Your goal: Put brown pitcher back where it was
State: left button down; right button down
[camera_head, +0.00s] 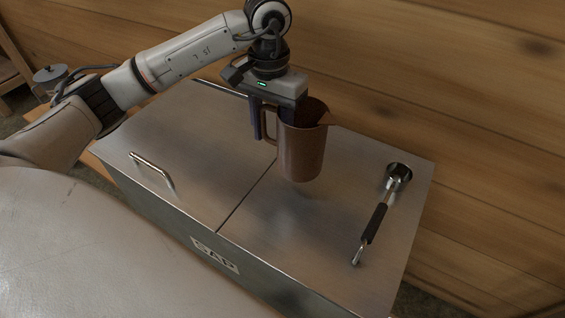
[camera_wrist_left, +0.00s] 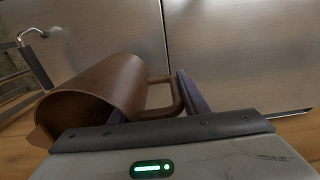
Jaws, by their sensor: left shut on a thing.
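The brown pitcher (camera_head: 302,152) is upright over the right part of the metal SAP box's top, its bottom seemingly a little above the surface. My left gripper (camera_head: 270,116) comes from above and is shut on the pitcher at its handle side. In the left wrist view the pitcher (camera_wrist_left: 112,88) shows at the left, with its handle between the fingers of my left gripper (camera_wrist_left: 160,105). Part of the pitcher's rim is hidden by the gripper in the head view. My right gripper is not in view.
The metal box (camera_head: 215,150) has a bar handle (camera_head: 152,172) on its left lid. A wooden wall (camera_head: 470,110) stands behind. The top around the pitcher is clear.

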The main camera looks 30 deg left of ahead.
aim_at(272, 111)
pick_arm(q)
jog(key=shift+f, duration=3.25)
jog(key=shift+f, duration=0.2)
jog(key=c, duration=1)
grip_release()
jog(key=shift+r, duration=0.1)
notch_tip(272, 111, up, 12)
jog(key=shift+r, duration=0.15)
